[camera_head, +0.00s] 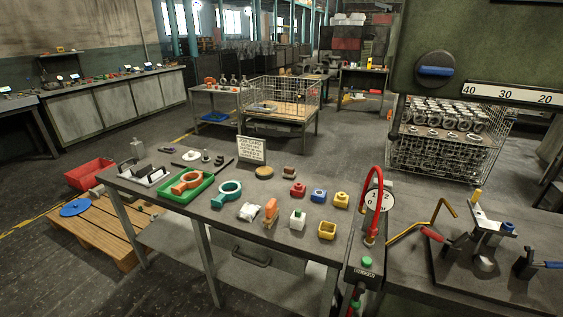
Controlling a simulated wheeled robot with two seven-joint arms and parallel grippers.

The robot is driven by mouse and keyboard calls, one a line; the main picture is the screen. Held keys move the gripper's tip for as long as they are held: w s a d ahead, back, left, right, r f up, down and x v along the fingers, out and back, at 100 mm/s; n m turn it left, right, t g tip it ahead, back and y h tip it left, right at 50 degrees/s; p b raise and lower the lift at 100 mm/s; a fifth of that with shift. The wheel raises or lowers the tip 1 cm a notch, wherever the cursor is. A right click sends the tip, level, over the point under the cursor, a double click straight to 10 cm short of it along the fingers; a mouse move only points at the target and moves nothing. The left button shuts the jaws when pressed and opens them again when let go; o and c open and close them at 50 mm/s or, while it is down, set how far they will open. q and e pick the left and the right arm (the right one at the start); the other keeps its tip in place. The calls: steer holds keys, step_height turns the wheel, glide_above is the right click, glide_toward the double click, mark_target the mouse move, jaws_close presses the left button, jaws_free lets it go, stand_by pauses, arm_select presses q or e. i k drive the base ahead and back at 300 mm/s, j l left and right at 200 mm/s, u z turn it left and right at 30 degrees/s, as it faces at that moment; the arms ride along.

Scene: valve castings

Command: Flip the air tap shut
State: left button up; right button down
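I cannot tell for certain which part is the air tap. A red hose (377,178) arcs over a round white gauge (379,201) at the table's right end. Below it is a grey box with a green button (367,263) and a small label. A green and red fitting (354,304) shows partly at the bottom edge. On the right bench are a red-handled lever (433,235) and a blue-handled lever (545,265). A round dark knob with a blue bar (435,71), the bar lying roughly level, is on the green machine. Neither of my grippers is visible.
The work table (226,227) holds a green tray (204,190), teal and orange castings, several coloured blocks and a sign (252,149). The right bench (415,280) carries a clamp fixture and a bent yellow rod (440,213). A pallet (110,228) and red crate (88,173) stand left.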

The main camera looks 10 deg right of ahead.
mark_target(354, 301)
steer(key=z, duration=1.6)
